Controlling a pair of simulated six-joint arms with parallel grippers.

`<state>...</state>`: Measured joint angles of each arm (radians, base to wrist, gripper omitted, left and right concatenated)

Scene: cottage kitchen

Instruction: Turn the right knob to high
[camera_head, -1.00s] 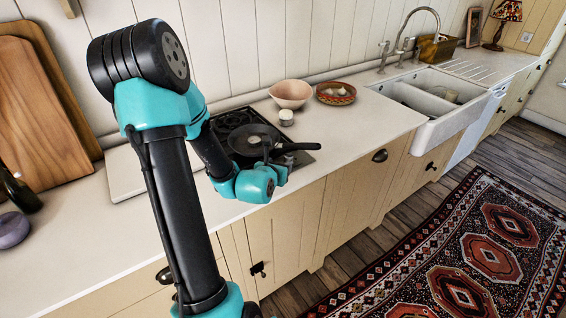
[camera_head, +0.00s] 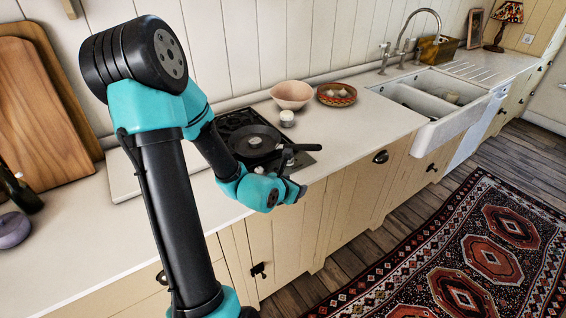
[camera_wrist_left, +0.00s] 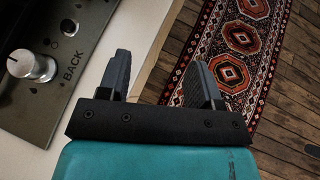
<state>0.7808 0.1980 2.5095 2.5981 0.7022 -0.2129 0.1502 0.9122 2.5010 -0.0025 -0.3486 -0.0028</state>
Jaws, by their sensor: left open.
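A silver round knob (camera_wrist_left: 32,65) stands on the dark hob panel (camera_wrist_left: 60,40) at the left of the left wrist view, beside the printed word BACK. Whether it is the right knob I cannot tell. A small pale knob (camera_head: 259,170) shows at the hob's front edge in the head view, just left of my gripper. My left gripper (camera_wrist_left: 158,75) is open and empty, its fingers apart over the counter's front edge, to the right of the knob and not touching it. It also shows in the head view (camera_head: 294,172). My right gripper is not in view.
A black frying pan (camera_head: 254,141) sits on the hob (camera_head: 230,121), its handle pointing right. A small white jar (camera_head: 287,118), a pink bowl (camera_head: 292,95) and a patterned bowl (camera_head: 336,95) stand behind. The counter further right (camera_head: 385,115) is clear up to the sink (camera_head: 440,115).

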